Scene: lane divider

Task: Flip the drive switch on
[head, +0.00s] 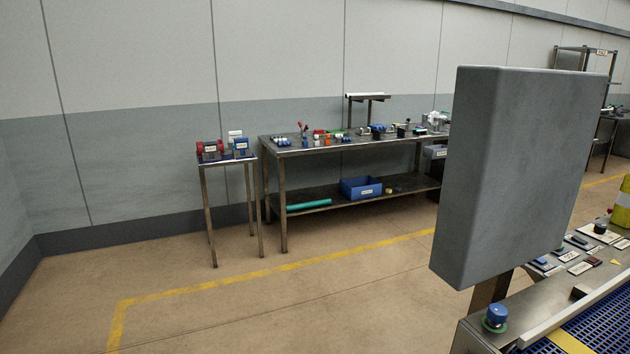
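I cannot make out a part that is clearly the drive switch. A blue knob on a green base (496,317) sits on the near corner of the metal conveyor frame at the lower right; whether it is the switch I cannot tell. A large grey box (512,180) stands above the frame on a post, with its plain faces towards me; its far sides are hidden. Neither of my grippers is in the head view.
A blue conveyor belt with a yellow bar (572,342) runs at the lower right. A long workbench (350,144) with small parts and a blue bin (361,188) stands along the wall. A small table (228,160) stands left of it. The floor (280,300) in front is clear.

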